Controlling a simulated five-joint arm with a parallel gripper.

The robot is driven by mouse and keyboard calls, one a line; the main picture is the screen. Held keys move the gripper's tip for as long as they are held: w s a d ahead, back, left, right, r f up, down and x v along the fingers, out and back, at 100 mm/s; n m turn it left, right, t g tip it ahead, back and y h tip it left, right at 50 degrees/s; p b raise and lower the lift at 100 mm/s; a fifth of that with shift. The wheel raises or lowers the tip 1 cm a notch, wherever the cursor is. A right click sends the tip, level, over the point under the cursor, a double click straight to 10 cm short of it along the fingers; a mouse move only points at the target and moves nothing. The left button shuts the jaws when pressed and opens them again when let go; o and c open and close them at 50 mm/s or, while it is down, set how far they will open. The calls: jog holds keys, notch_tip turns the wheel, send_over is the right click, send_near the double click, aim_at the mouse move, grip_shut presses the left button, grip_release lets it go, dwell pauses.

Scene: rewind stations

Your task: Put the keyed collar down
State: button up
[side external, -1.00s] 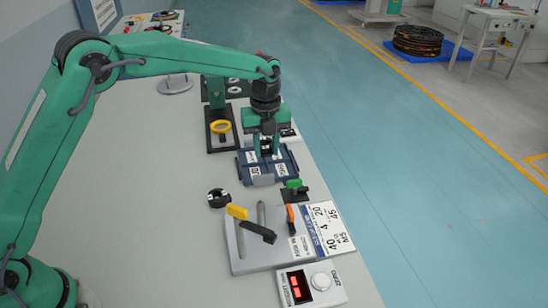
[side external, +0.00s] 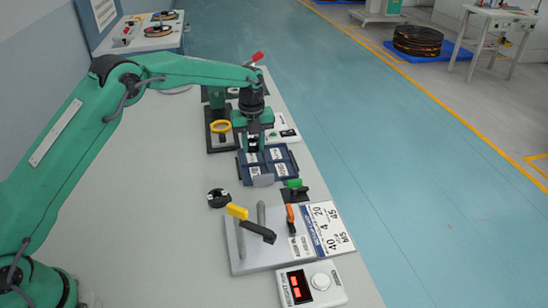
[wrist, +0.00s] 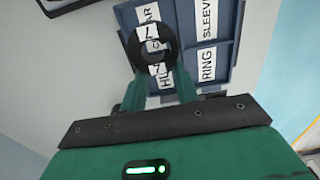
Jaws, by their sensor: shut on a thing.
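My gripper (side external: 252,142) is above the far left part of a dark blue sorting tray (side external: 283,176). In the wrist view my gripper (wrist: 158,78) is shut on a dark round collar (wrist: 133,49) with a hole through it. The collar is over the tray's left column and partly covers the labels there. The tray (wrist: 234,52) has labelled compartments; "RING" and "SLEEVE" are readable in its right column. I cannot tell whether the collar touches the tray. In the side view the collar is too small to make out clearly.
A black round part (side external: 219,198) lies left of the tray. A green-handled block (side external: 294,190), a grey fixture plate (side external: 247,255) with levers and a red-display box (side external: 311,287) stand nearer. A yellow ring (side external: 220,126) on a black stand is behind. The table's left side is clear.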

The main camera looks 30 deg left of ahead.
aim_at(252, 150)
jog(key=shift+w+a+f, duration=0.4)
jog(key=shift+a, duration=0.15)
jog(key=shift+f, duration=0.1)
jog(key=shift+f, duration=1.9)
jog(key=shift+f, duration=0.15)
jog(key=o, duration=1)
